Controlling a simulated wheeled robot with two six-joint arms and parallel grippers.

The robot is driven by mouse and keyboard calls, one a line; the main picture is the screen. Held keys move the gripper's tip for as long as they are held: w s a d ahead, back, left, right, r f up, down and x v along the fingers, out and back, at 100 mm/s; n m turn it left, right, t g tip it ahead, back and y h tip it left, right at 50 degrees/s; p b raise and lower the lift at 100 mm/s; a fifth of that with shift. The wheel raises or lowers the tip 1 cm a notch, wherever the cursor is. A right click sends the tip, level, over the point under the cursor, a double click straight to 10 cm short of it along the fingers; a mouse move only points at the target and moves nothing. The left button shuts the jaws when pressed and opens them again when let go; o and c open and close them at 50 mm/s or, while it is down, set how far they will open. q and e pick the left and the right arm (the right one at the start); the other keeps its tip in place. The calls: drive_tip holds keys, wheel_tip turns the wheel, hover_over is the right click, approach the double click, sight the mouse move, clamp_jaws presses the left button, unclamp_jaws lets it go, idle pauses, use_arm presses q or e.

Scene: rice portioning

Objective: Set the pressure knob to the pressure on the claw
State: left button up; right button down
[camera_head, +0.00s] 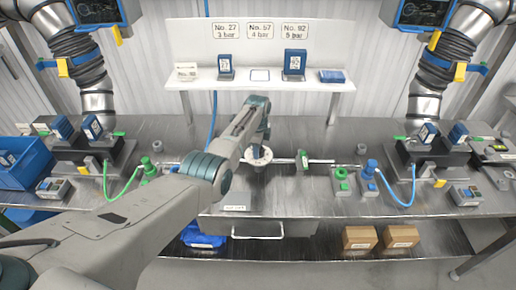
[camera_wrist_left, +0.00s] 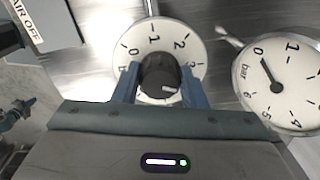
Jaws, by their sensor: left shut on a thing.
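In the left wrist view, my left gripper (camera_wrist_left: 158,85) is shut on the black pressure knob (camera_wrist_left: 159,70), with a blue finger on each side. The knob sits on a round white dial (camera_wrist_left: 152,37), where 0, 1, 2 and 3 can be read; the fingers hide other marks. The knob's short white mark points to the lower right. A round bar gauge (camera_wrist_left: 281,84) stands to the right, its needle near 0. In the head view, my left gripper (camera_head: 259,137) reaches down over the white dial (camera_head: 257,158). My right gripper is not in view. I cannot identify the claw surely.
Shelf signs read No. 27 3 bar (camera_head: 226,31), No. 57 4 bar (camera_head: 260,31) and No. 82 5 bar (camera_head: 294,31). Numbered blue blocks stand on the shelf (camera_head: 208,86). Green (camera_head: 341,180) and blue (camera_head: 368,170) fittings with hoses stand right of the dial.

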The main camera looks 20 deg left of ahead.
use_arm(q)
drive_tip(key=m, duration=0.3)
drive_tip(key=shift+w+r, duration=0.1)
drive_tip(key=shift+r, duration=0.05)
drive_tip(key=shift+m, duration=0.5)
drive_tip(key=o, duration=1)
drive_tip(key=shift+c, duration=0.2)
wheel_tip(320, 180, up, 10)
drive_tip(key=shift+f+b, duration=0.1)
drive_tip(key=shift+b, duration=1.1)
drive_tip(key=shift+r, duration=0.45)
